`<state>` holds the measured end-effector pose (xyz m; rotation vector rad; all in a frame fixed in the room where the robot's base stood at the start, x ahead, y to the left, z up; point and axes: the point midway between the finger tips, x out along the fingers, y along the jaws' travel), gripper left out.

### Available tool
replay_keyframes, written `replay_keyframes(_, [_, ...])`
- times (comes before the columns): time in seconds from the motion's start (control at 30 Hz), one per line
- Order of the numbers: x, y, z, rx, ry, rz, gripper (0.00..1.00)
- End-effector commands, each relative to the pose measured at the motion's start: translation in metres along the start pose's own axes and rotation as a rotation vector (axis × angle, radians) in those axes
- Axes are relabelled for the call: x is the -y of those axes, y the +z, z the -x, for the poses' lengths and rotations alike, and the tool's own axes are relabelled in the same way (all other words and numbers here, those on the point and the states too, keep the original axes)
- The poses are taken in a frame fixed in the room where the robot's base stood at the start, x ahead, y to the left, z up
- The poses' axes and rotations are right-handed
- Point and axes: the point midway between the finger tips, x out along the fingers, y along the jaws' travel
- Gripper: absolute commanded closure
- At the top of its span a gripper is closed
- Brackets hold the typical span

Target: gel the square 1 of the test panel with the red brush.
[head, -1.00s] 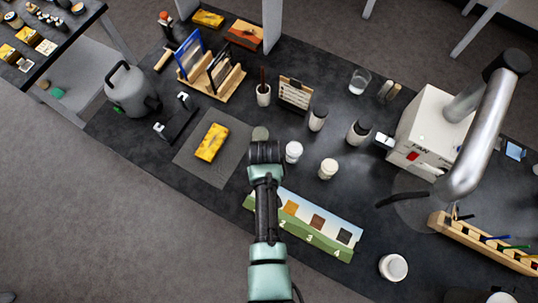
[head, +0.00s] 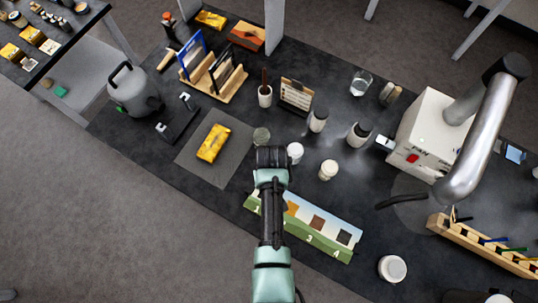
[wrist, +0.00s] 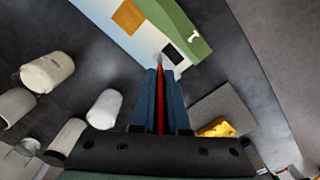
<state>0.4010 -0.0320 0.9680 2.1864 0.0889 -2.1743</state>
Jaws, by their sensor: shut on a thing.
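The test panel (head: 330,244) lies on the dark bench, green along its numbered edge. In the head view my arm hides its square 1. In the wrist view square 1 (wrist: 173,53) is a dark patch at the panel's near end, beside a white numeral; an orange square (wrist: 129,16) lies farther along. My gripper (wrist: 160,73) is shut on the red brush (wrist: 160,98), which points toward the panel. The brush's pale tip appears beside square 1; I cannot tell whether it touches. In the head view my gripper (head: 272,157) is seen from above and the brush is hidden.
A grey mat with a yellow block (head: 213,143) lies left of my arm. White-lidded jars (head: 328,170) stand right of my gripper, and a round white tub (head: 393,268) stands at the front right. A metal extractor arm (head: 480,150) arches over the right side.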

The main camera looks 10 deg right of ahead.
Motion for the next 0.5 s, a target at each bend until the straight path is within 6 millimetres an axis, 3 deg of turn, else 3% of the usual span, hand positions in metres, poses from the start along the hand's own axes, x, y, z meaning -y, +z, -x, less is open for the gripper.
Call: replay_keyframes(0.5, [0.019, -0.016, 0.000, 0.000, 0.000, 0.001, 1.00])
